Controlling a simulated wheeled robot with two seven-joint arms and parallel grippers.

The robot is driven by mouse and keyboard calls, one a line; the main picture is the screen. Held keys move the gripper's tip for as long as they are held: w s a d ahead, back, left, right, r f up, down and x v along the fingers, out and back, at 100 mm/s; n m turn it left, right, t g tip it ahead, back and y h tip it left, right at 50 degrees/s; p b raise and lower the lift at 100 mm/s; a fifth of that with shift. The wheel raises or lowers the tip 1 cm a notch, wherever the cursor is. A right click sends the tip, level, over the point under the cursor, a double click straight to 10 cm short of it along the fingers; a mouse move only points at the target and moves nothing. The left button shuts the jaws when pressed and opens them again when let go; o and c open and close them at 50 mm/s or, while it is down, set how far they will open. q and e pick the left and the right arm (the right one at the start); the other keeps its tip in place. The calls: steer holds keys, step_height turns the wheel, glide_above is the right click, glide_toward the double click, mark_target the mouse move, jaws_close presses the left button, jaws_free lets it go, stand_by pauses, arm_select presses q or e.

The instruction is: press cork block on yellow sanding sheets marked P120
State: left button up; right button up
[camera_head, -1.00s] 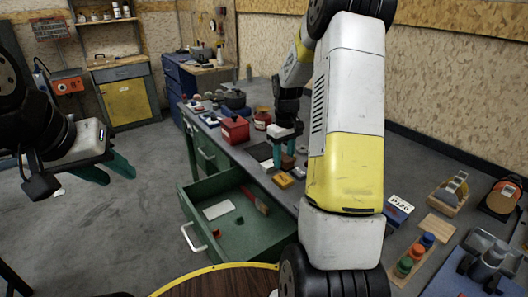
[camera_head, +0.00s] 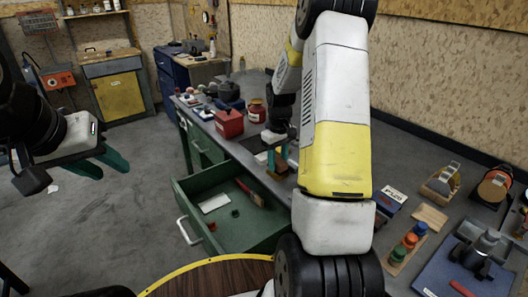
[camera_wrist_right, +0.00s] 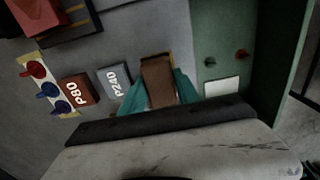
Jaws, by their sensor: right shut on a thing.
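My right gripper (camera_head: 277,160) is shut on the brown cork block (camera_head: 277,173), over the bench top. In the right wrist view the cork block (camera_wrist_right: 158,84) sits between the teal fingers of my right gripper (camera_wrist_right: 158,98). A thin yellow edge (camera_wrist_right: 169,62) of a sheet shows around the block, which covers most of it. Any P120 mark there is hidden, and I cannot tell whether the block touches the sheet. A reddish-brown stack marked P80 (camera_wrist_right: 77,93) and a grey one marked P240 (camera_wrist_right: 115,82) lie to the left. My left gripper (camera_head: 108,166) is open and empty over the floor.
A green drawer (camera_head: 237,229) stands open in front of the bench, holding a white sheet (camera_head: 216,202) and a brush (camera_head: 250,193). A red box (camera_head: 229,123) and red jar (camera_head: 257,111) stand behind my right gripper. A blue box (camera_head: 390,198) stands right of my right arm.

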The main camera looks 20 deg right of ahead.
mark_target(278, 160)
steer(key=shift+f, duration=0.6)
stand_by(1.5)
steer(key=shift+r, duration=3.55)
